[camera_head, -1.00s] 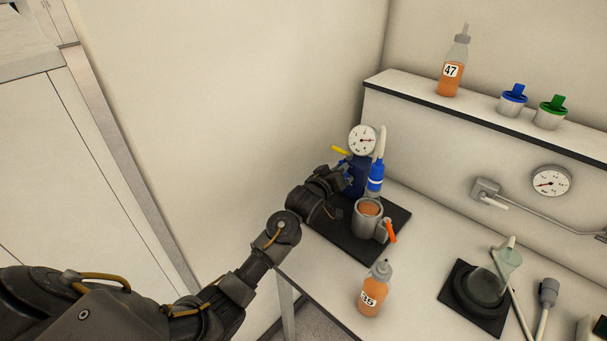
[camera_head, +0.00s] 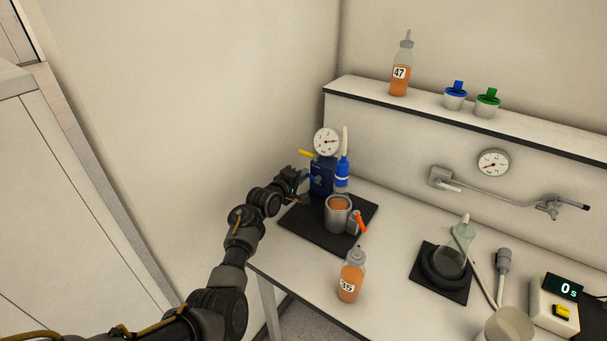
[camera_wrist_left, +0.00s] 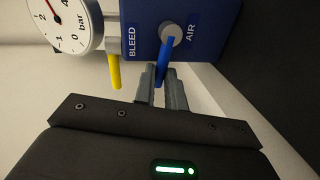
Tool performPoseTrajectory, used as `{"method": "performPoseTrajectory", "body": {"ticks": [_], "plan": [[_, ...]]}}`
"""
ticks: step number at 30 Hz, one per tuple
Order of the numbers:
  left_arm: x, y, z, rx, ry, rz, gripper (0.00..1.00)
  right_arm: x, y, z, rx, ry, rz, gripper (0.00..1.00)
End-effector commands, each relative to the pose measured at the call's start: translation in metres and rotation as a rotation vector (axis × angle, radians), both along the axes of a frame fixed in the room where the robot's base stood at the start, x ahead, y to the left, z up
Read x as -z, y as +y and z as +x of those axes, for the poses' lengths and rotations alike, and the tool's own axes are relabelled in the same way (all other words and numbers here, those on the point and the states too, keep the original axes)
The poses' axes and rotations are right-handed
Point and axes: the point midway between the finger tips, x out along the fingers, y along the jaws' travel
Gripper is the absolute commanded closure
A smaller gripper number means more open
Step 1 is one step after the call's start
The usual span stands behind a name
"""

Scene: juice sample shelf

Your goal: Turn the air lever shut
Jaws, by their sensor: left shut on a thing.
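The blue regulator block (camera_head: 322,176) stands at the back left of the bench with a round gauge (camera_head: 327,142) on top. In the left wrist view the blue air lever (camera_wrist_left: 162,62) sticks out from a grey hub beside the word AIR. My left gripper (camera_wrist_left: 161,88) is shut on the air lever's end, with a finger on each side. The left gripper (camera_head: 306,182) also shows in the head view, at the block's front. The yellow bleed lever (camera_wrist_left: 115,70) is beside the lever, clear of the fingers. My right gripper is not in view.
A metal cup (camera_head: 338,214) of orange juice with an orange-handled valve stands on the black mat (camera_head: 300,222). Bottle 35 (camera_head: 351,280) is near the front edge; bottle 47 (camera_head: 400,75) is on the shelf. A wall is close on the left.

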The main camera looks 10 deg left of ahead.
Motion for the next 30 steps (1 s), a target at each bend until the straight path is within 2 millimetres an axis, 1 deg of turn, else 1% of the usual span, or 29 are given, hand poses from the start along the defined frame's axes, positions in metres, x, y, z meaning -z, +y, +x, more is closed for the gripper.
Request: {"method": "performPoseTrajectory", "body": {"ticks": [1,2,5,8,16,25,26,30], "plan": [[-0.001,-0.002,0.0,0.003,0.009,-0.024,1.0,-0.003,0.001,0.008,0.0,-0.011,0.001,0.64],[0.0,-0.001,0.0,0.004,0.014,-0.036,1.0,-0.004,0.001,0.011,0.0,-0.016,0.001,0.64],[0.002,-0.001,0.0,0.003,0.028,-0.073,1.0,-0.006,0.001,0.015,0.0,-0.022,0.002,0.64],[0.003,-0.001,0.001,0.003,0.037,-0.097,1.0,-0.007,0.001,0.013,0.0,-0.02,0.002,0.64],[0.005,0.0,0.001,0.002,0.048,-0.124,1.0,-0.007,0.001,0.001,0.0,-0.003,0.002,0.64],[0.005,0.0,0.001,0.002,0.048,-0.125,1.0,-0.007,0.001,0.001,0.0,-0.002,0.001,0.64],[0.005,0.0,0.001,0.002,0.048,-0.125,0.85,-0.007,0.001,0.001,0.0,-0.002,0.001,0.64],[0.006,0.0,0.001,0.001,0.049,-0.123,0.67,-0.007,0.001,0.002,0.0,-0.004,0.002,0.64]]}}
